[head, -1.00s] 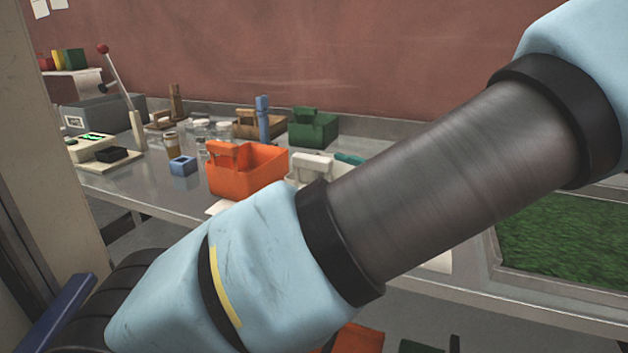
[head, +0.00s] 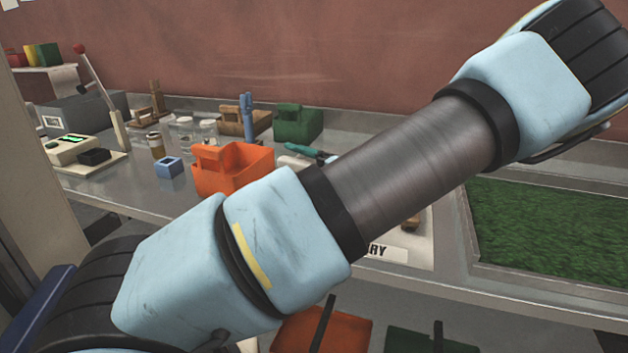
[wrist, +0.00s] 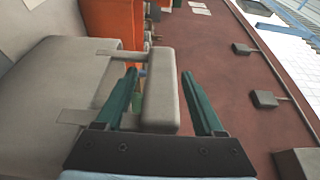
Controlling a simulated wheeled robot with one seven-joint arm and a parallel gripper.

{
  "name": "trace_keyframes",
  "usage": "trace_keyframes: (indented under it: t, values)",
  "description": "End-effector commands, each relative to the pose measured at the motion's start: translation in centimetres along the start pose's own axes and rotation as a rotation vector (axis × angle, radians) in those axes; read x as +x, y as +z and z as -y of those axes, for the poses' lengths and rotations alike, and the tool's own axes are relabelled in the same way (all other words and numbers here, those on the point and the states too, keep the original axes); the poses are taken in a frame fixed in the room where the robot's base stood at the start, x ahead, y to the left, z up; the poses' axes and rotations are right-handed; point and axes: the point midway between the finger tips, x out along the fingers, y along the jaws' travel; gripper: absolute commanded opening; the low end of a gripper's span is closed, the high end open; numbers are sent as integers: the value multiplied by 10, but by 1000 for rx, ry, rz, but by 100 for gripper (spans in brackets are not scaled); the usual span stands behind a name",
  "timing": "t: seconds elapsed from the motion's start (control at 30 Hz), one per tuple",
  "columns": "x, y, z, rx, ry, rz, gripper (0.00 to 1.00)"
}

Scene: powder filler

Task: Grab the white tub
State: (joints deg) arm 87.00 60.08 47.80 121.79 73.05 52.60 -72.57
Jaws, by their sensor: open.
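The white tub (wrist: 52,95) fills the left of the wrist view, looking pale grey and tilted by the camera angle. Its handle bar (wrist: 161,95) lies between the two teal fingers of my gripper (wrist: 160,73). The fingers are open, one in the gap between tub and bar, one on the bar's outer side with space beside it. In the head view only a small white part of the tub (head: 292,161) shows beside the orange bin; my arm hides the rest. Teal fingers of my gripper (head: 312,152) show just above my arm there.
An orange bin (head: 232,172) stands left of the tub, with a green bin (head: 298,124) behind. Jars (head: 185,130), a small blue block (head: 169,167) and a scale (head: 72,150) are farther left. A tray of green material (head: 550,235) is at right.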

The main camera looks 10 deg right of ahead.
Motion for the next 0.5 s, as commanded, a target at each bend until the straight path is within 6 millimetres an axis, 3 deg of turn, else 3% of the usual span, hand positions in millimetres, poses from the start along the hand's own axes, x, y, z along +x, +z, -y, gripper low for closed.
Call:
trace_keyframes:
  t: [0.23,0.5]
  values:
    - [2,0,-1,-1,1,-1,70]
    - [2,0,-1,0,1,-1,40]
